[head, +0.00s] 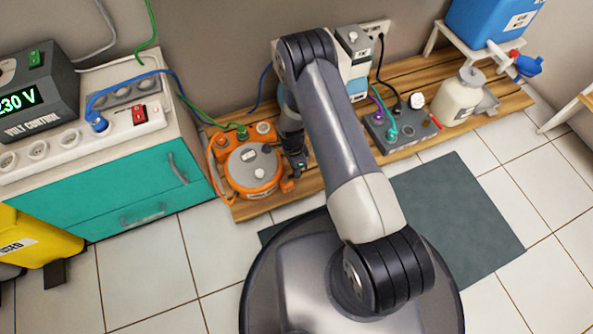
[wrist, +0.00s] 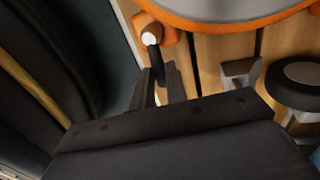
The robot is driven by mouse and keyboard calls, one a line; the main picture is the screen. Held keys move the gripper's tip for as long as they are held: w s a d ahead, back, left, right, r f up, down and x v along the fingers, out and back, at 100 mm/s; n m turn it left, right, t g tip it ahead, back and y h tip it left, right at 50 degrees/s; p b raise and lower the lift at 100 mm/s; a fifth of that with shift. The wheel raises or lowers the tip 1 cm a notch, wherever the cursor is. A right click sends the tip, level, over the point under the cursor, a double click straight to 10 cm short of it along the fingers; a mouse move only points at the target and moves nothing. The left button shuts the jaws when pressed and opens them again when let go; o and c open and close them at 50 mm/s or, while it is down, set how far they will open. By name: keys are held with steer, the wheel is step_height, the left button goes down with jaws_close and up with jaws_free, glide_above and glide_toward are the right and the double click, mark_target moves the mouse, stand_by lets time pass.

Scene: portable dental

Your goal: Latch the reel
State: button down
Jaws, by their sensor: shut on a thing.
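The orange cable reel (head: 253,182) with a grey round top sits on the wooden board, left of my arm in the head view. Its orange rim and grey disc (wrist: 225,12) also show at the top of the wrist view. A small dark lever with a white knob (wrist: 151,38) stands at the reel's orange edge. My gripper (head: 299,168) is at the right side of the reel. In the wrist view my gripper's fingers (wrist: 160,84) are shut on the dark stem of this lever. The exact contact is partly hidden by the fingers.
A grey box with plugs and cables (head: 400,128) and a cream jug (head: 461,97) stand right of my arm on the wooden board (head: 325,178). A teal-fronted cabinet (head: 110,195) with a power strip is close on the left. Green and blue cables run behind the reel.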

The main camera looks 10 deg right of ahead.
steer(key=shift+w+a, duration=0.1)
stand_by(0.4)
steer(key=c, duration=1.4)
jaws_free()
steer(key=shift+r, duration=0.1)
step_height(320, 180, up, 10)
steer(key=w+p, duration=0.2)
steer(key=p, duration=0.2)
steer(key=shift+a+r, duration=0.2)
steer(key=shift+a, duration=0.1)
steer(key=f+b, duration=0.1)
steer(key=f, duration=0.2)
steer(key=s+f+b, duration=0.1)
steer(key=f, duration=0.3)
steer(key=s+f+b, duration=0.1)
steer(key=f+b, duration=0.1)
steer(key=f, duration=0.1)
steer(key=shift+d+f, duration=0.35)
